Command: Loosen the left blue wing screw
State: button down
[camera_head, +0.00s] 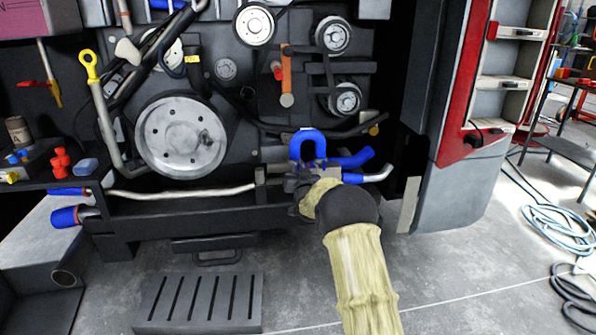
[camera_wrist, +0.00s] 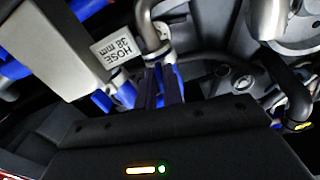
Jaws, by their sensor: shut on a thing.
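My gripper (camera_head: 302,176) reaches low into the engine bay in the head view, just below a U-shaped blue hose. In the wrist view my gripper (camera_wrist: 161,88) has its two dark fingers close together on a blue wing screw (camera_wrist: 163,74), beside a clamp on a bent metal pipe (camera_wrist: 152,30). The fingers hide most of this screw. A second blue piece, which looks like another wing screw (camera_wrist: 123,93), stands to the left in the wrist view, apart from the fingers. In the head view my gripper and arm hide the screws.
The blue U hose (camera_head: 307,136), another blue hose (camera_head: 355,160) and a large pulley (camera_head: 181,137) crowd the bay. A slotted step (camera_head: 199,300) lies below. The floor at right is partly clear.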

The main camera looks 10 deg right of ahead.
jog(key=shift+f+n, duration=0.25)
jog(key=shift+n, duration=0.25)
jog(key=c, duration=1.6)
grip_release()
jog(key=shift+o, duration=0.2)
jog(key=shift+r, duration=0.15)
jog(key=shift+s, duration=0.15)
jog(key=s+p, duration=0.3)
jog(key=s, duration=1.4)
jog(key=shift+s, duration=0.15)
